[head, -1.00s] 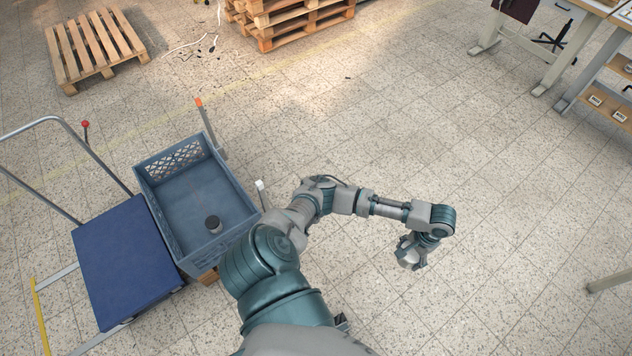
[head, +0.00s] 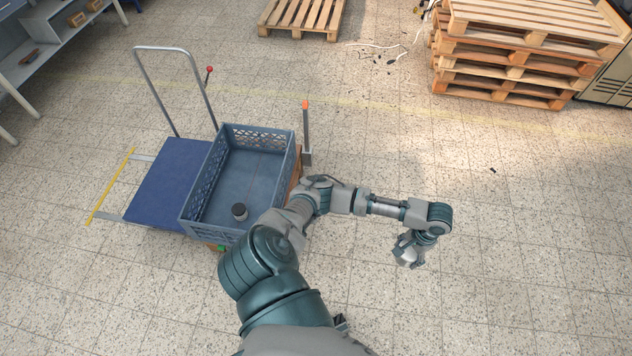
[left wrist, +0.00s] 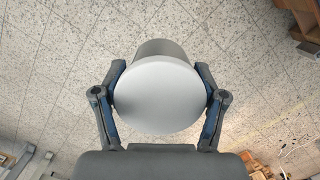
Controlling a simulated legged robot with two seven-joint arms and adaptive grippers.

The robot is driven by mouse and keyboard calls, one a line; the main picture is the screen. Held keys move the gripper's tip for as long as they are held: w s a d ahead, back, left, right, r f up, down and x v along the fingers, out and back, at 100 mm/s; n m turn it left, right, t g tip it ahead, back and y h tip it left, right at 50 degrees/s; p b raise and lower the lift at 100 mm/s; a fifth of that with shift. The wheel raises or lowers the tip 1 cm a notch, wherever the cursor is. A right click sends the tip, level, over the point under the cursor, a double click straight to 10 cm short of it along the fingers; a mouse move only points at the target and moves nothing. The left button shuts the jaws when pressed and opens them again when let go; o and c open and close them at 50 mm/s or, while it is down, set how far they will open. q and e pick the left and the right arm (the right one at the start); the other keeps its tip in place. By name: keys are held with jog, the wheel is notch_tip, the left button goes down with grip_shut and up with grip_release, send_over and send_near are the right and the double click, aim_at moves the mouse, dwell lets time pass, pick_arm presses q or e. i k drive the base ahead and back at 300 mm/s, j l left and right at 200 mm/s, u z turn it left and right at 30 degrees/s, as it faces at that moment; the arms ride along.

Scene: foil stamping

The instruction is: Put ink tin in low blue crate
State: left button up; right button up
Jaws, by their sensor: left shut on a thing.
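My left gripper (head: 410,251) is shut on a round grey tin (left wrist: 155,98). In the left wrist view the tin's pale, flat round face is toward the camera, with a finger on either side. In the head view the held tin is small and partly hidden by the fingers, over bare floor right of the crate. The low blue crate (head: 285,166) is open at the top, left of my arm. My arm hides the crate's near right corner. My right gripper is not in view.
A blue platform trolley (head: 165,187) with a tall handle stands left of the crate. An orange-tipped post (head: 306,125) rises at the crate's far right. Stacked pallets (head: 520,50) are at the back right. Much of the crate floor is bare, and the floor at right is clear.

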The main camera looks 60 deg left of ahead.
aim_at(255, 175)
jog(key=i+j+u, duration=0.2)
jog(key=i+u, duration=0.55)
jog(key=i, duration=0.3)
jog(key=i+u, duration=0.4)
jog(key=i, duration=0.15)
jog(key=i+l+u, duration=0.35)
jog(key=i, duration=0.15)
jog(key=i+j+u, duration=0.15)
jog(key=u, duration=0.3)
jog(key=i+u, duration=0.65)
jog(key=u, duration=0.3)
jog(key=i+l+u, duration=0.2)
jog(key=u, duration=0.25)
jog(key=i, duration=0.05)
